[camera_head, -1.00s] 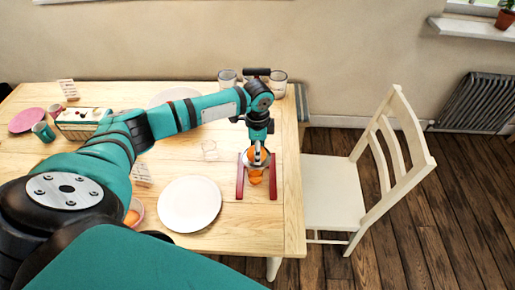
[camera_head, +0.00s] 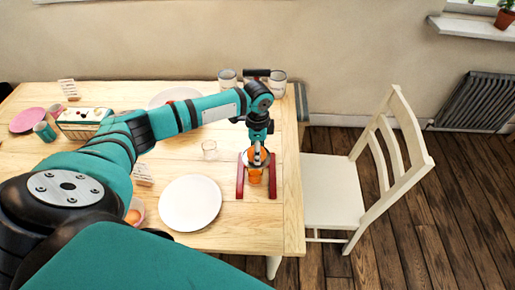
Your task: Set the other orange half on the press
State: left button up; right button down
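The press (camera_head: 240,183) stands near the right edge of the table, with two red side rails on either side of a pale centre. Orange fruit (camera_head: 255,176) shows between the rails. My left gripper (camera_head: 257,158) reaches in from the left and points straight down over the press, its tips at the top of the orange. The gripper hides part of the press and fruit. It is too small to tell whether its fingers are shut on an orange half or open around it. A bowl (camera_head: 138,211) with orange in it is partly hidden behind my arm. My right gripper is not in view.
Mugs (camera_head: 279,84) stand at the back edge. A white chair (camera_head: 333,190) is right of the table. My arm spans the table's left half.

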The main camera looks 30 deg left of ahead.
pick_arm(q)
jog(key=shift+f, duration=0.45)
dwell(0.6)
jog(key=o, duration=0.5)
jog(key=shift+c, duration=0.2)
jog(key=shift+r, duration=0.15)
notch_tip(320, 180, up, 8)
jog(key=p, duration=0.8)
jog(key=shift+r+p, duration=0.15)
jog(key=shift+p, duration=0.25)
jog(key=shift+r, duration=1.25)
jog(key=shift+f, duration=0.1)
